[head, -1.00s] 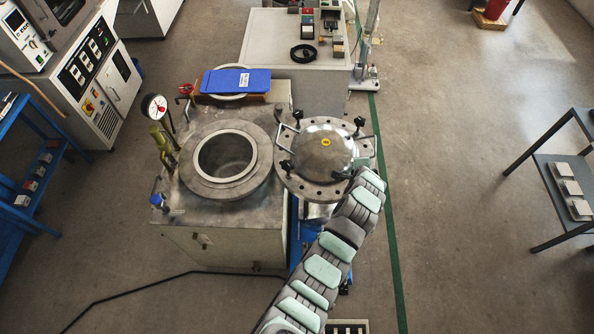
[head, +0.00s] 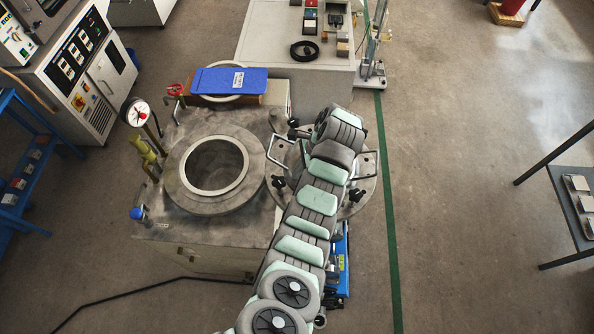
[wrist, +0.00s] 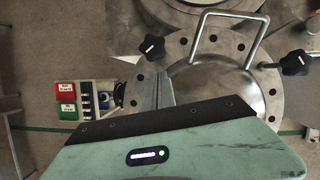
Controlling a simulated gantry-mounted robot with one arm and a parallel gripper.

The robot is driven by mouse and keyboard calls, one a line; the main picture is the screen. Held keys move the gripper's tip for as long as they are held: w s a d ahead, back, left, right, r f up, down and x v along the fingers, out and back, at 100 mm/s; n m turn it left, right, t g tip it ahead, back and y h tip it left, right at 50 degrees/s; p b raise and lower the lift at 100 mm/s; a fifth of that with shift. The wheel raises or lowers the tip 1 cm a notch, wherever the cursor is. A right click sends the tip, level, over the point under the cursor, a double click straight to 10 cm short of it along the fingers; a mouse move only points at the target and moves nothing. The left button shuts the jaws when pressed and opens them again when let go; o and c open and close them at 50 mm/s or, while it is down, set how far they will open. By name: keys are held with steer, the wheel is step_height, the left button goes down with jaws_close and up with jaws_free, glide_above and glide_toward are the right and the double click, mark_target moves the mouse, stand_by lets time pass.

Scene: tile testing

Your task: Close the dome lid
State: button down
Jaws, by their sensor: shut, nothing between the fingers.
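The steel dome lid (head: 366,186) is beside the round vessel (head: 182,190), on its right, swung off the opening. The vessel's mouth is uncovered inside its pale ring. My arm lies across the lid in the head view, hiding most of the dome; the fingers are hidden there. In the wrist view the lid (wrist: 205,75) shows its bolt-holed flange, black knobs and a bent-rod handle (wrist: 230,17). My gripper (wrist: 156,80) is shut and empty, seen over the lid's flange. Whether it touches the lid cannot be told.
A pressure gauge (head: 136,113) and yellow-green valve stand left of the vessel. A blue folder (head: 229,81) lies behind it. A bench (head: 275,42) with small items is at the back. Open floor lies to the right, past the green line (head: 389,210).

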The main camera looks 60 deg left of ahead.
glide_toward(284, 192)
steer(key=x, duration=0.5)
steer(key=shift+s+r+p, duration=0.1)
steer(key=shift+s+p, duration=0.1)
steer(key=shift+p, duration=0.2)
steer(key=shift+r, duration=0.1)
